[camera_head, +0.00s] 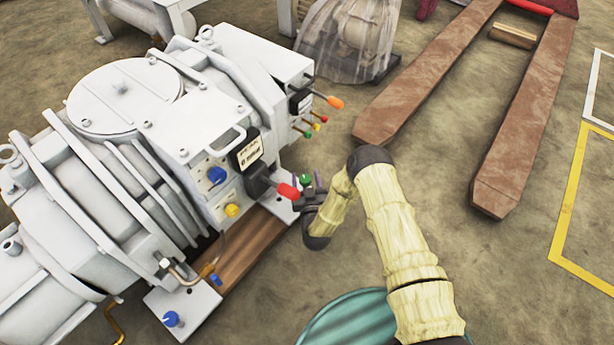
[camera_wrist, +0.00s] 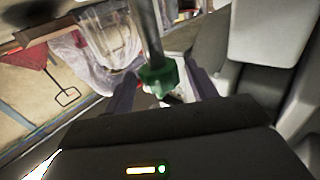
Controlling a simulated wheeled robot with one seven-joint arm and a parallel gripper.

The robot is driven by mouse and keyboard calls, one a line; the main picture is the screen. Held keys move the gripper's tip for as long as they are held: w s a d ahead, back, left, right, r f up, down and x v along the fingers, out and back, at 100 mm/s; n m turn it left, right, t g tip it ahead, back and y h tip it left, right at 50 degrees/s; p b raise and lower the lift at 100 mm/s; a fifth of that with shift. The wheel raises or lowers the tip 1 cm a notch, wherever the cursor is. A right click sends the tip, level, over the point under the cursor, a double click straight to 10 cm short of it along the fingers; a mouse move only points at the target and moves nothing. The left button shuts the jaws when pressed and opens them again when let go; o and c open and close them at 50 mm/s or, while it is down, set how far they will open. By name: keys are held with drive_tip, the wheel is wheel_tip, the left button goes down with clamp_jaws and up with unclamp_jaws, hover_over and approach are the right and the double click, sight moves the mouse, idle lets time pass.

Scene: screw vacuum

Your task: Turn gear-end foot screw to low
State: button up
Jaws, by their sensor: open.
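The white screw vacuum (camera_head: 130,150) fills the left of the head view. My gripper (camera_head: 312,186) is at the foot plate (camera_head: 283,207) on its right side. A green knob (camera_head: 306,178) shows beside my fingers there. In the wrist view a green knob (camera_wrist: 158,78) on a grey stem sits between my two open fingers (camera_wrist: 163,92); contact cannot be told. A blue-headed foot screw (camera_head: 171,319) stands on the foot plate (camera_head: 185,301) at the lower left. No label shows which foot is the gear end.
A red-tipped lever (camera_head: 288,191) sticks out close to my gripper, below a gauge (camera_head: 248,154). An orange-tipped lever (camera_head: 335,102) is higher up. A wooden beam (camera_head: 245,252) lies between the foot plates.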

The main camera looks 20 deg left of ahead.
drive_tip(key=shift+w+a, duration=0.1)
drive_tip(key=shift+w, duration=0.2)
drive_tip(key=shift+s, duration=0.1)
drive_tip(key=shift+c, duration=0.3)
drive_tip(key=shift+s+a, duration=0.15)
drive_tip(key=shift+s, duration=0.05)
drive_tip(key=c, duration=0.9)
drive_tip(key=shift+c, duration=0.2)
drive_tip(key=shift+w+r+n+g+y+p, duration=0.1)
drive_tip(key=shift+n+g+y+p, duration=0.2)
drive_tip(key=shift+n+y, duration=0.15)
